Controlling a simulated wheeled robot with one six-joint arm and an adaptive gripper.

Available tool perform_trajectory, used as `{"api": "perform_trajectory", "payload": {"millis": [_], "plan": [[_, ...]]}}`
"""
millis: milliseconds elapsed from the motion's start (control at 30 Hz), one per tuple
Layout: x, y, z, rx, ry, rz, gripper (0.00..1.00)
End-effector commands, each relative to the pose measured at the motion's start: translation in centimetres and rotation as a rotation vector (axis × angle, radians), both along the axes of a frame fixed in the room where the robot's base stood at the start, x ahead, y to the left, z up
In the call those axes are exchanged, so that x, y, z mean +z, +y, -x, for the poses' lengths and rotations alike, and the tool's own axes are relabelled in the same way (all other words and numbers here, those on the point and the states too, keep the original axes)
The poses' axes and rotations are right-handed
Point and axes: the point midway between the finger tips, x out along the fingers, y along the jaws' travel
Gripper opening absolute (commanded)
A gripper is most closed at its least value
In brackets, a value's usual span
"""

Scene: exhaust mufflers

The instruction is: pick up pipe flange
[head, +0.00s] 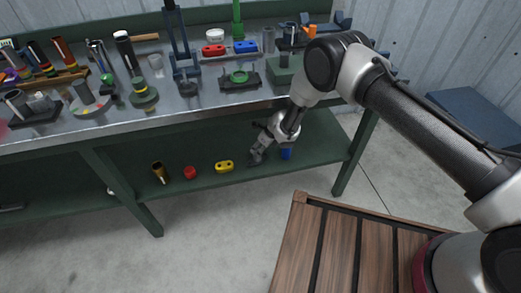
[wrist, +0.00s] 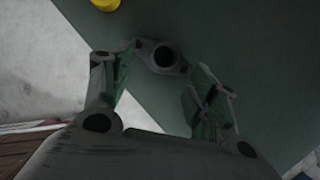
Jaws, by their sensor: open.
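A grey pipe flange (wrist: 163,57) with a round central hole and a pointed lug on each side lies on the green lower shelf in the wrist view. My gripper (wrist: 158,80) is open, with one finger to the left and one to the right of the flange's near side. I cannot tell whether either finger touches it. In the head view my gripper (head: 257,153) reaches down under the bench top to the lower shelf (head: 318,148). There the gripper largely hides the grey flange.
On the lower shelf stand a yellow two-hole flange (head: 224,166), a red piece (head: 190,172), a brass cylinder (head: 160,172) and a blue piece (head: 286,153). The bench top (head: 205,103) above holds many parts. A slatted wooden deck (head: 340,245) is in front.

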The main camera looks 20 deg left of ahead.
Motion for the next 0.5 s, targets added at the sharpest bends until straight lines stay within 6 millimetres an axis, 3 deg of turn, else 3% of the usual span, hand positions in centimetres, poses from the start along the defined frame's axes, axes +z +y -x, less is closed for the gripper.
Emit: {"api": "perform_trajectory", "payload": {"millis": [500], "plan": [[-5.1, 1.8, -0.9, 0.048, -0.012, -0.005, 0.59]]}}
